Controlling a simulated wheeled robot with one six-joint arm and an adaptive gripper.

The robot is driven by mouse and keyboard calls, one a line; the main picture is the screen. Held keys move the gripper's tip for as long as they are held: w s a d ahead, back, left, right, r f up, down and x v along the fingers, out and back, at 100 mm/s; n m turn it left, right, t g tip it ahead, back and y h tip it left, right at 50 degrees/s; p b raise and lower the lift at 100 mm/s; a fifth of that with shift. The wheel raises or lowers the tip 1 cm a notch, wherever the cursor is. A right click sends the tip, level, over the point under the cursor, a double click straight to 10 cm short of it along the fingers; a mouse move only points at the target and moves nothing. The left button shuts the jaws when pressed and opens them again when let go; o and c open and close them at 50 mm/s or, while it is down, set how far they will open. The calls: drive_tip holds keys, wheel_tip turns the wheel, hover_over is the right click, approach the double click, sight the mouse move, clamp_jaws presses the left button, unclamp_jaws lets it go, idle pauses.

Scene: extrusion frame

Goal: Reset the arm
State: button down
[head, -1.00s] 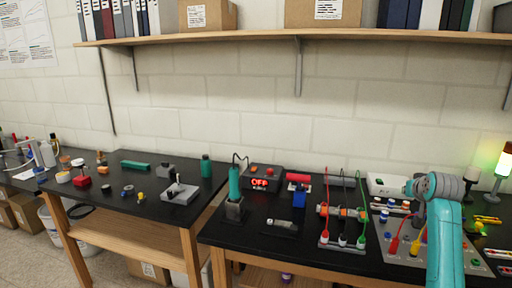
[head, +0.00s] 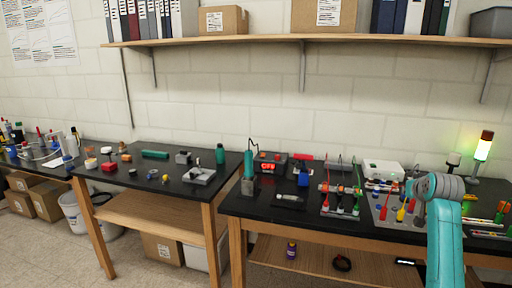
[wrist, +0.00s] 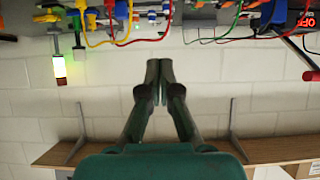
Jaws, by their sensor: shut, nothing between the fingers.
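My gripper (wrist: 160,68) is shut and empty in the wrist view, its two fingertips together in front of the white block wall. The wrist view is upside down, with the bench things along its top edge and the shelf along the bottom. My teal arm (head: 443,240) stands upright at the right of the head view, in front of the right bench. My gripper cannot be made out in the head view. Nothing touches the fingers.
The black right bench (head: 262,207) carries wired test gear, a red OFF display (head: 267,167) and a lit signal tower (head: 481,152). A left bench (head: 130,183) holds small parts. A wooden shelf (head: 280,40) with boxes and binders runs above. Cardboard boxes (head: 45,200) stand on the floor.

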drive_tip(key=s+a+f, duration=0.3)
drive_tip(key=f, duration=0.4)
drive_tip(key=s+a+f, duration=0.3)
drive_tip(key=a+f, duration=0.1)
drive_tip(key=f, duration=0.4)
drive_tip(key=s+a+f, duration=0.3)
drive_tip(key=f, duration=0.4)
drive_tip(key=s+a+f+n+t+y, duration=0.1)
drive_tip(key=s+a+f, duration=0.4)
drive_tip(key=s+f, duration=0.3)
drive_tip(key=s+a+f, duration=0.5)
drive_tip(key=s, duration=0.5)
drive_tip(key=s+a+n+t, duration=0.1)
drive_tip(key=s+a, duration=0.3)
drive_tip(key=s, duration=0.7)
drive_tip(key=s+a+t, duration=0.1)
drive_tip(key=s+a, duration=0.3)
drive_tip(key=s, duration=0.8)
drive_tip(key=s+a+r+y, duration=0.1)
drive_tip(key=s+r, duration=0.5)
drive_tip(key=s, duration=0.3)
drive_tip(key=s+a+r+n+y, duration=0.1)
drive_tip(key=s+a+r, duration=0.1)
drive_tip(key=s+r, duration=0.4)
drive_tip(key=v, duration=0.4)
drive_tip(key=shift+s+f, duration=0.2)
drive_tip(key=shift+s, duration=0.05)
drive_tip(key=shift+a, duration=0.1)
